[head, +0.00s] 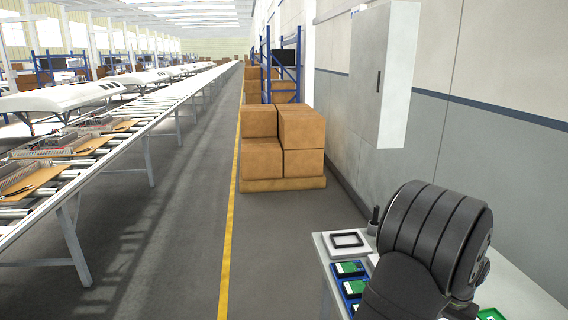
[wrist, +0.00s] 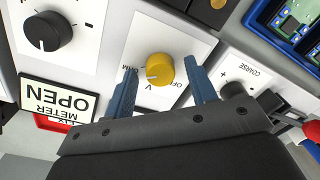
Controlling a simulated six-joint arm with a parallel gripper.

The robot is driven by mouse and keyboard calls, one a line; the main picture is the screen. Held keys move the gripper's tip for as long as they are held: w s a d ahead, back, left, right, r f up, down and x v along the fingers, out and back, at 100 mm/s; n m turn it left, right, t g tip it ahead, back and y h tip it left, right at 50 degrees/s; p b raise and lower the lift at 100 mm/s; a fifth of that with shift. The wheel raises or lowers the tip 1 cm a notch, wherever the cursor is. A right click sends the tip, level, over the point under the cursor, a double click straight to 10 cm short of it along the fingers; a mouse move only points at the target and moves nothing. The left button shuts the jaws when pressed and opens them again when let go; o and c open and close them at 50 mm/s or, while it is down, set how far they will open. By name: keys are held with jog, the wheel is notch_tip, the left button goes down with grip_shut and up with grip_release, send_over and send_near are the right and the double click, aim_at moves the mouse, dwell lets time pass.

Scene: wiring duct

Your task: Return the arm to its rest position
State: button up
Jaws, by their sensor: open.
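My gripper (wrist: 161,78) shows in the wrist view with its two blue fingers apart and nothing held between them. A yellow knob (wrist: 160,67) on a white panel (wrist: 185,42) appears between the fingertips. I cannot tell how far the fingers stand from the panel, and I see no clear contact. In the head view my dark arm fills the lower right and hides much of the bench (head: 330,246); my gripper is hidden there.
The wrist view shows a black knob (wrist: 43,32), a COARSE knob (wrist: 233,91), an OPEN METER sign (wrist: 55,98) and a blue tray (wrist: 258,18) with a green board. The head view shows green boards (head: 350,268), a wall cabinet (head: 385,75), stacked boxes (head: 285,140) and a conveyor (head: 60,195).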

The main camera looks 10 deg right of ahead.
jog(key=shift+n, duration=0.6)
jog(key=o, duration=1)
jog(key=shift+o, duration=0.3)
jog(key=shift+r, duration=0.1)
jog(key=s+a+r+n, duration=0.2)
jog(key=a+r+n, duration=0.7)
jog(key=a+r, duration=0.65)
jog(key=f, duration=0.3)
jog(key=a+f, duration=0.1)
jog(key=f, duration=0.7)
jog(key=shift+a+f, duration=0.2)
